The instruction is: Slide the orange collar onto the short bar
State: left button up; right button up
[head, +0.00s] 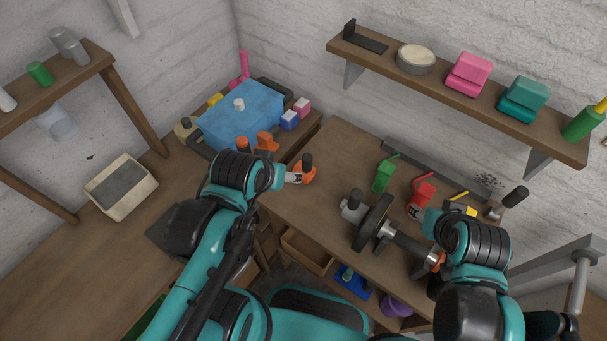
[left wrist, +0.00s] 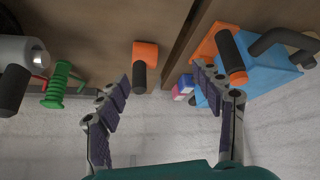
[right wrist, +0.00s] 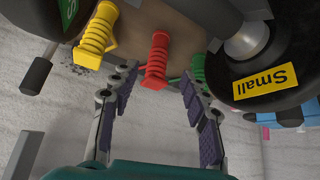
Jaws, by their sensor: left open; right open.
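An orange collar with a black handle (head: 309,174) stands on the bench just beyond my left gripper (head: 293,178). In the left wrist view the collar (left wrist: 146,55) shows ahead of the open, empty fingers (left wrist: 163,80), nearer the left finger. A short bar (head: 405,243) lies on the right-hand bench with a black plate (head: 371,222) at one end; my right arm partly covers its other end, where something orange shows. My right gripper (right wrist: 160,75) is open, with a red collar (right wrist: 158,58) ahead between its fingers; I cannot tell whether they touch.
A green collar (head: 384,176) and a yellow collar (right wrist: 96,35) stand near the red one. A plate labelled "Small" (right wrist: 262,95) is close right of my right gripper. A blue box (head: 240,115) with more orange pieces beside it fills the corner. A wall shelf (head: 450,95) hangs above.

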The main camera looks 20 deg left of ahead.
pick_arm(q)
jog(key=w+n, duration=0.1)
jog(key=n, duration=0.1)
jog(key=n+g+p, duration=0.5)
jog(key=n+g, duration=0.1)
jog(key=n, duration=0.4)
send_over(307, 169)
jog(key=w, duration=0.1)
jog(key=shift+a+f, duration=0.2)
jog(key=shift+f, duration=0.55)
jog(key=shift+w+d+f+n+p, duration=0.1)
jog(key=shift+f+n+p, duration=0.1)
jog(key=shift+n+p, duration=0.15)
jog(key=shift+f+g, duration=0.3)
notch_tip(307, 169, down, 8)
jog(key=b, duration=0.3)
jog(key=shift+w+r, duration=0.1)
jog(key=shift+r, duration=0.15)
grip_shut()
